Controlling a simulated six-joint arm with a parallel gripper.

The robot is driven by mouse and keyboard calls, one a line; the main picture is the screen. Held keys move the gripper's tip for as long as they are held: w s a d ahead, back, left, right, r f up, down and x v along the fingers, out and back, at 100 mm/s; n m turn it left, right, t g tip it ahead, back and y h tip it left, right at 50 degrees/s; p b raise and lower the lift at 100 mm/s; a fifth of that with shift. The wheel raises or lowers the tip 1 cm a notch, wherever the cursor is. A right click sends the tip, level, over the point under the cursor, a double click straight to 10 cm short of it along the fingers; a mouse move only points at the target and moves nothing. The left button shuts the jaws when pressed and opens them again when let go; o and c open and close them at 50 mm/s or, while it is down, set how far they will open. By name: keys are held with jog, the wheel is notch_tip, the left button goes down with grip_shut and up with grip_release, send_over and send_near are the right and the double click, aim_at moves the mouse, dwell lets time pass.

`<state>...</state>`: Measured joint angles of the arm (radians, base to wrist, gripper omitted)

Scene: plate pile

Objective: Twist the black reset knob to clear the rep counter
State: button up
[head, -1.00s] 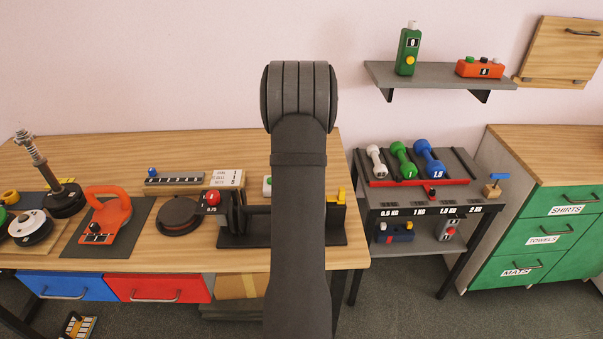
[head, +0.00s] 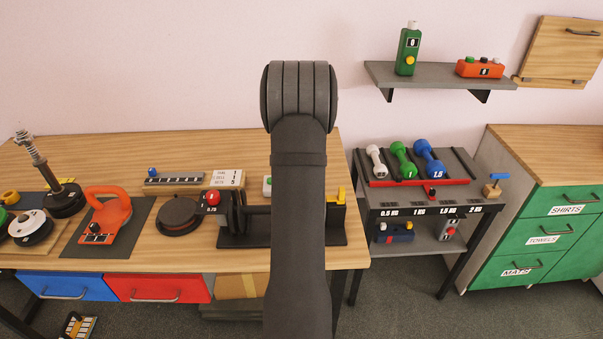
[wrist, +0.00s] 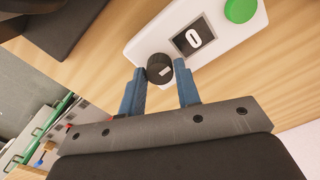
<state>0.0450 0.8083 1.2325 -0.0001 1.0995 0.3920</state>
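The rep counter (wrist: 226,38) is a white box on the wooden table, seen in the wrist view. It has a dark display (wrist: 193,37) reading 0 and a green button (wrist: 240,9). The black knob (wrist: 160,69) sits at its near-left end and carries a pale mark. My gripper (wrist: 160,84) has blue fingers standing apart on either side of the knob; the left tip is close to it, and I cannot tell whether it touches. In the head view, a small part of the counter (head: 267,186) shows beside my arm, which hides the rest and my gripper.
A dumbbell stand (head: 325,238) with a black base is close by, partly behind my arm. A dumbbell rack (head: 420,181) is to the right.

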jog(key=o, duration=0.3)
jog(key=shift+r, duration=0.1)
notch_tip(320, 180, up, 17)
jog(key=shift+r, duration=0.1)
dwell(0.4)
notch_tip(320, 180, down, 18)
jog(key=shift+r, duration=0.25)
dwell(0.4)
